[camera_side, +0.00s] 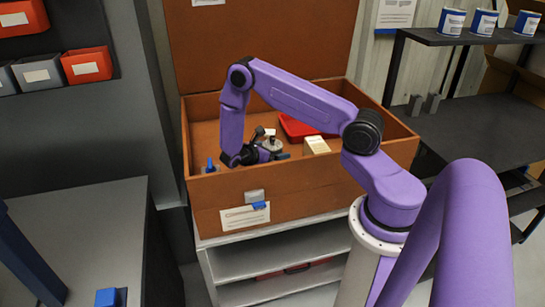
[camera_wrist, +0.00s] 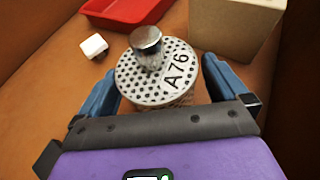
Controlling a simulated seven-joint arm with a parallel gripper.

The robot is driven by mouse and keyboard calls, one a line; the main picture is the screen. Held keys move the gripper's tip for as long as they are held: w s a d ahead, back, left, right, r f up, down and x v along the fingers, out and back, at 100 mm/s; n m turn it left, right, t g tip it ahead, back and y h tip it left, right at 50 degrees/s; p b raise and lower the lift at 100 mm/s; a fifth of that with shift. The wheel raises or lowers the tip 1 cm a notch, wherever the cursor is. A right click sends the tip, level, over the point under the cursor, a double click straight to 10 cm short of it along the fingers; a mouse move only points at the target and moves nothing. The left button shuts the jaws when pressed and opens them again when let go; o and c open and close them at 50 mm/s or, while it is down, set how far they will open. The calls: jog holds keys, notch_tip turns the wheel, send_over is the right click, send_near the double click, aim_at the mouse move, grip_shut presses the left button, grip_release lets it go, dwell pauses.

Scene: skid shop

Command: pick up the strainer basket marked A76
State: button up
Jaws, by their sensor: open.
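The strainer basket marked A76 (camera_wrist: 152,85) is a round grey perforated metal piece with a shiny knob on top, and its black marking reads clearly in the wrist view. It sits in the brown chest, and in the side view its knob end (camera_side: 271,143) shows beside my gripper. My gripper (camera_side: 277,155) is open and low inside the chest. In the wrist view its blue fingers (camera_wrist: 162,82) stand on the left and right of the basket, with its disc between them. I cannot tell whether either finger touches it. The basket's lower part is mostly hidden.
The brown chest (camera_side: 240,205) has raised walls and an open lid. Inside are a red tray (camera_wrist: 125,10), a tan box (camera_wrist: 236,28), a small white block (camera_wrist: 94,46) and a blue item (camera_side: 210,166) near the left wall.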

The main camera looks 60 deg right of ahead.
jog(key=c, duration=1)
jog(key=shift+c, duration=0.2)
jog(key=shift+r, duration=0.1)
